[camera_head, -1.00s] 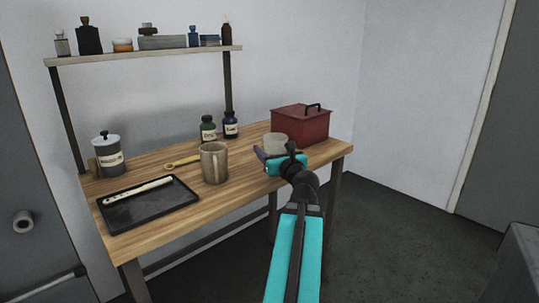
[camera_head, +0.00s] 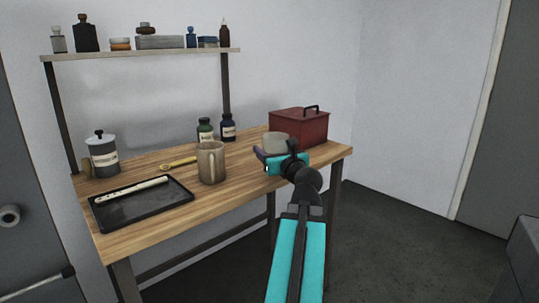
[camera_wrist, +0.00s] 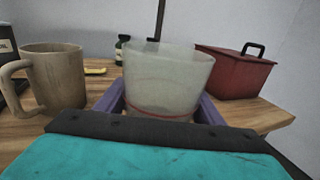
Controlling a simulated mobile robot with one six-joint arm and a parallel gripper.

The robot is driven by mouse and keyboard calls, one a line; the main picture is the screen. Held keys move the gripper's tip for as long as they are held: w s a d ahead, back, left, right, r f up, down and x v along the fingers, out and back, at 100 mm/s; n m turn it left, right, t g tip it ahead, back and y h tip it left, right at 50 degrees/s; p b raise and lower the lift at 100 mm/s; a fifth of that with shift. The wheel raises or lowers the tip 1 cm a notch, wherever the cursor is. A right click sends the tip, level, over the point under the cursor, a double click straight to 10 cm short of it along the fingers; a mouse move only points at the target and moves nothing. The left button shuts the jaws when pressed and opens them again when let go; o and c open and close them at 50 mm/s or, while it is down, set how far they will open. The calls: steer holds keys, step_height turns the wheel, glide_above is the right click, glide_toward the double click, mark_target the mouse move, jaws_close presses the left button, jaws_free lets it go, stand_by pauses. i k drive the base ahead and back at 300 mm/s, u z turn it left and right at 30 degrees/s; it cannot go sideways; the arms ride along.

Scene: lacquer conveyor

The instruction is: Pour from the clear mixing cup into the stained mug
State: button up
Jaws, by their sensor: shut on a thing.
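The clear mixing cup (camera_wrist: 165,75) is a translucent, wide-mouthed cup, upright between the purple fingers of my gripper (camera_wrist: 160,108) in the wrist view. My gripper is shut on it. In the head view the cup (camera_head: 275,142) shows behind my gripper (camera_head: 266,158), over the right part of the table. The stained mug (camera_head: 211,162) is beige-brown and stands upright on the table, to the left of the cup and apart from it. In the wrist view the mug (camera_wrist: 54,77) stands at the left with its handle toward the left. The insides of both are mostly hidden.
A red lidded box (camera_head: 299,126) stands close behind the cup at the right. Two dark bottles (camera_head: 228,127) stand at the back. A yellow spoon (camera_head: 178,163), a black tray (camera_head: 140,205) with a pale stick, and a grey canister (camera_head: 103,156) are at the left of the wooden table.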

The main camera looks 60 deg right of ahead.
mark_target(210, 154)
steer(key=k, duration=1)
